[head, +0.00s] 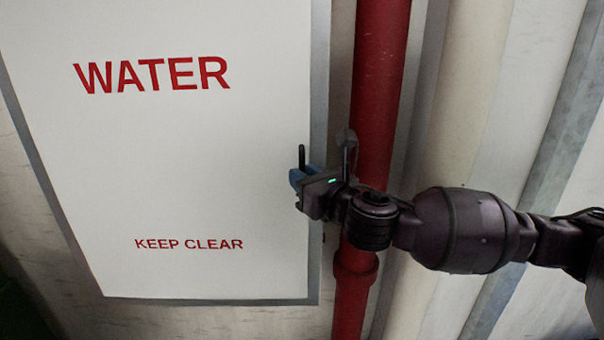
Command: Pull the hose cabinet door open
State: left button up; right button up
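The cabinet door (190,170) is a white panel with red lettering, "WATER" above and "KEEP CLEAR" below, in a grey border. It fills the left half of the head view and looks flush with its frame. My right gripper (324,156) is at the door's right edge, just left of the red pipe. Its two dark fingers point up and stand apart, with nothing clearly seen between them. A blue part shows at the gripper's left side. No handle can be made out clearly; the gripper may hide it. My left gripper is out of view.
A red vertical pipe (378,90) runs right beside the door, partly behind my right gripper and wrist. A cream pipe or column (470,90) and pale wall panels stand farther right. The lower left corner is dark.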

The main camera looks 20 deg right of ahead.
jog(key=shift+w+a, duration=0.1)
jog(key=shift+w, duration=0.25)
grip_shut()
jog(key=shift+s+a, duration=0.1)
